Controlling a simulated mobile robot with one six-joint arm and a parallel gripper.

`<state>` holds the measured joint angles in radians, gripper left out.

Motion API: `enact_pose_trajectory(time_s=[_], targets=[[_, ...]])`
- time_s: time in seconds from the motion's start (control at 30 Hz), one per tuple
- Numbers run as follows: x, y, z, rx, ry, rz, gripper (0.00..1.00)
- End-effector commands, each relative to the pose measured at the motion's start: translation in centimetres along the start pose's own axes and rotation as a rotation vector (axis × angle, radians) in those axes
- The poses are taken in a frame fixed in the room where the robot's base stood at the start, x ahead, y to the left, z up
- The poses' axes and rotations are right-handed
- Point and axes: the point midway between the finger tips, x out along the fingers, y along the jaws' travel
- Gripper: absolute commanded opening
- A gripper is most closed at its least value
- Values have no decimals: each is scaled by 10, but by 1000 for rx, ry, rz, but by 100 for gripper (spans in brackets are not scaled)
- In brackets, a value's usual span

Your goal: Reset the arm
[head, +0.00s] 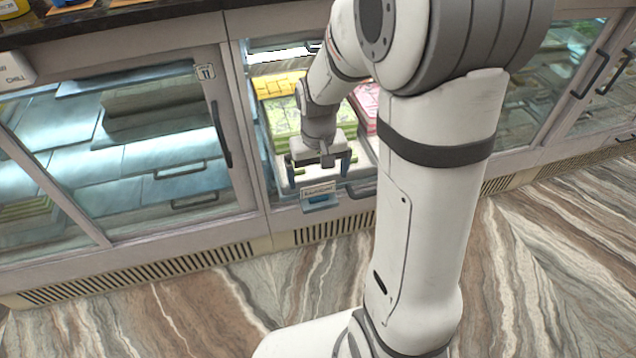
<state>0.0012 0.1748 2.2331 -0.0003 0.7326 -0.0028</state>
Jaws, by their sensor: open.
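My gripper (318,172) is open at the opening of the display case, pointing down just in front of the green sweets. I see nothing held between its fingers. The green sweets (284,119) lie in the case behind and to the left of it. My arm reaches from the right side of the picture, bent over towards the case, and hides part of the opening. The fingertips are small in this view, and I cannot tell whether they touch anything.
Yellow sweets (279,85) and pink sweets (366,104) lie in the same case. A label holder (320,196) sits on the case's front edge below my gripper. A glass door (130,140) with a dark handle (220,134) stands left. The marble floor (180,310) in front is clear.

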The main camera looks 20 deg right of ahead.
Motion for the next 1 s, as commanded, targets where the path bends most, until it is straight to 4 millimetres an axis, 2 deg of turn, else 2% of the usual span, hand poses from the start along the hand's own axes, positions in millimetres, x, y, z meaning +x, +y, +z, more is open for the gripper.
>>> enact_pose_trajectory(time_s=[0.03,0.2,0.77,0.87,1.0], targets=[[-8,0,-1,0,3,0,100],[-18,0,0,0,1,0,100],[-21,1,1,1,1,0,100],[-37,1,12,1,23,0,100],[-70,1,41,1,76,1,100]])
